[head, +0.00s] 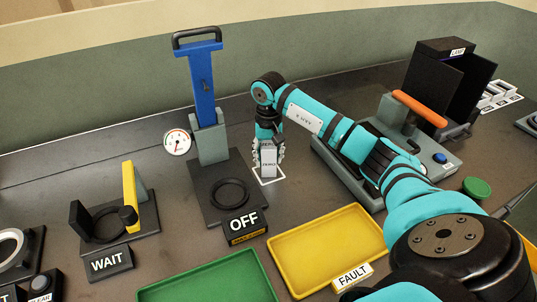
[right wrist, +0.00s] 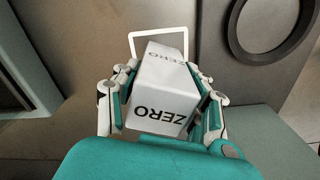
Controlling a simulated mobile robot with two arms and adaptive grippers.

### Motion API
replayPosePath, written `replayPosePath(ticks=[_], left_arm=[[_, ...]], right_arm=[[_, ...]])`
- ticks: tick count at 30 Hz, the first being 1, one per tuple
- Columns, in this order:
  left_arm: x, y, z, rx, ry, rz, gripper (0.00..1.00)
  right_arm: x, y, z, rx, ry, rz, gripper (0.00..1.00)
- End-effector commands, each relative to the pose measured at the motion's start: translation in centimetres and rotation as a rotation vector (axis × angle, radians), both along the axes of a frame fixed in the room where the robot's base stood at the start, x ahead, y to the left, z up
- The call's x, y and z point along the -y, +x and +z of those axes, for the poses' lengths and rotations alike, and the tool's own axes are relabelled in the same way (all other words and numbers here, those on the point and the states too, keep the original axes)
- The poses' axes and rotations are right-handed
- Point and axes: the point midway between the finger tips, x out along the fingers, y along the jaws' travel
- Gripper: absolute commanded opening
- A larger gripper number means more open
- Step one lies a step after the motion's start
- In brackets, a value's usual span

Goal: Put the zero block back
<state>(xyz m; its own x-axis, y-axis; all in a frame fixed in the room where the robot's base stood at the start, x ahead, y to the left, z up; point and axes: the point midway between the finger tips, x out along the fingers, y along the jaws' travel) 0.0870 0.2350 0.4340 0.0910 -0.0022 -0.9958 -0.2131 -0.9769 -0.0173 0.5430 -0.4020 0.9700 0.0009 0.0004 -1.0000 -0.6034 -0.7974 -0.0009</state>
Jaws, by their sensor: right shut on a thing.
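The zero block (head: 268,160) is a light grey block marked ZERO. My right gripper (head: 268,152) is shut on it, with a finger on each side. In the right wrist view the block (right wrist: 160,95) sits between the fingers of the gripper (right wrist: 162,100). A white square outline (head: 270,180) on the bench lies at the block's lower end, and part of it shows beyond the block in the right wrist view (right wrist: 131,45). I cannot tell whether the block touches the bench. My left gripper is not in view.
The gauge stand with the blue column (head: 204,85) and its dark base ring stands just left of the block. An OFF sign (head: 244,224) and a yellow tray (head: 328,238) are in front. A grey fixture with an orange handle (head: 420,108) stands to the right.

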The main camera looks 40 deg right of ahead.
Motion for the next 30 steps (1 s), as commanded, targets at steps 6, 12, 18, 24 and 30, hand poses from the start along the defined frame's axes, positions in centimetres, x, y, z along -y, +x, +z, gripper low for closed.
replayPosePath(ticks=[6,12,18,24,30], left_arm=[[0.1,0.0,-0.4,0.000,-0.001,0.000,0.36],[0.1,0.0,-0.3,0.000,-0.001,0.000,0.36],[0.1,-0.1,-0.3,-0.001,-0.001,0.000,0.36],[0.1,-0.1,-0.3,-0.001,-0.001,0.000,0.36],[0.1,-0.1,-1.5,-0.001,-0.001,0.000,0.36]], right_arm=[[0.0,0.1,-0.2,0.003,0.000,0.000,0.00],[0.0,0.0,-0.2,0.000,0.000,0.001,0.66],[0.0,0.0,-0.2,0.000,0.000,0.001,0.66],[0.0,0.1,0.7,0.004,0.001,0.001,0.66],[0.0,0.2,4.5,0.008,-0.001,0.000,0.66]])
